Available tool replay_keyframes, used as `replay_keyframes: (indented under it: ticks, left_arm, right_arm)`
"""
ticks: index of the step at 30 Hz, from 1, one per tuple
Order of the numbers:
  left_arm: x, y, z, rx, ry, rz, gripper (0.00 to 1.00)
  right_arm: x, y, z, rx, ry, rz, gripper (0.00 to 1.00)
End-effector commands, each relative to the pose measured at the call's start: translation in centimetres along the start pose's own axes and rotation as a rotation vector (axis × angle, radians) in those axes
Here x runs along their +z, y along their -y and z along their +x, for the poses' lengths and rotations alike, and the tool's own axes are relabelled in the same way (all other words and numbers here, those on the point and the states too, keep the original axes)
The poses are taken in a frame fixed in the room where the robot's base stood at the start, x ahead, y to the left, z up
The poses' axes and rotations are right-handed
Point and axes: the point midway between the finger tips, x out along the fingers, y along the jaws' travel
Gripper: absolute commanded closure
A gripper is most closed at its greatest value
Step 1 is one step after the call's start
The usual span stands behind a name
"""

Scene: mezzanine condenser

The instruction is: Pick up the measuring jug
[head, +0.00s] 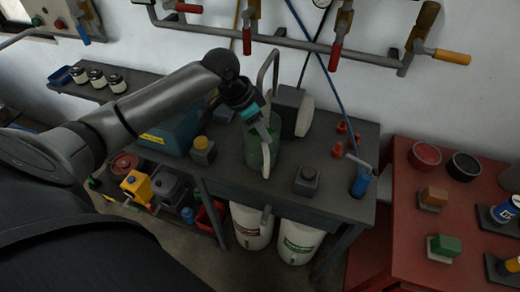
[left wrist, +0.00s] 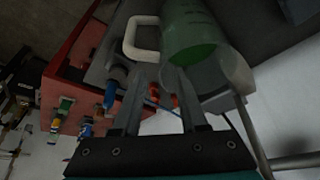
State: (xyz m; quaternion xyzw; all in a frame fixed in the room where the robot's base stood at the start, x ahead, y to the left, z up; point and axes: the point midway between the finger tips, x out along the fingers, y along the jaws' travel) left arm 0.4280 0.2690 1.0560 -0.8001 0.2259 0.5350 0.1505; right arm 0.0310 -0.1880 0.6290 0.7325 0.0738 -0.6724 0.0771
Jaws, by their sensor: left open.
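The measuring jug (head: 277,150) is a clear greenish vessel with a pale loop handle, standing on the dark bench in the head view. In the left wrist view the jug (left wrist: 190,28) is at the top, its white handle (left wrist: 140,38) to the left of its body. My left gripper (head: 264,130) is at the jug's upper part in the head view, partly covering it. In the left wrist view the gripper (left wrist: 160,78) has its two fingers apart with nothing between them. Whether a finger touches the jug cannot be told. My right gripper is not in view.
A dark grey device with a pale disc (head: 292,108) stands behind the jug. Small red pieces (head: 338,150), a blue cup (head: 361,184) and a grey block (head: 306,181) are to its right. A red cabinet (head: 405,200) stands at the right. Pipes with valves (head: 300,42) run along the wall.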

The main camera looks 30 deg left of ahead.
Motion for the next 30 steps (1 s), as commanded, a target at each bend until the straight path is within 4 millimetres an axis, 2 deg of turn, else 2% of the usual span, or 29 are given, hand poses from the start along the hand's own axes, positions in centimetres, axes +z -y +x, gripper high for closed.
replay_keyframes:
  ticks: [3,11,19,23,30]
  left_arm:
    - [0.0,0.0,2.0,0.001,-0.001,-0.002,0.58]
    - [0.2,0.1,3.8,0.0,0.0,0.0,0.58]
    - [1.0,0.3,7.7,0.0,0.007,-0.001,0.58]
    - [1.1,0.3,8.4,-0.001,0.01,0.0,0.58]
    - [1.0,0.3,8.4,-0.002,0.007,0.0,0.59]
  right_arm:
    - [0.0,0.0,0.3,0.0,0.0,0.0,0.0]
    - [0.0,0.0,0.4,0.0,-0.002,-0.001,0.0]
    - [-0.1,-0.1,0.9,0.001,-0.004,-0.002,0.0]
    - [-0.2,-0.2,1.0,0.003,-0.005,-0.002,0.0]
    - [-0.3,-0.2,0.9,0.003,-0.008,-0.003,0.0]
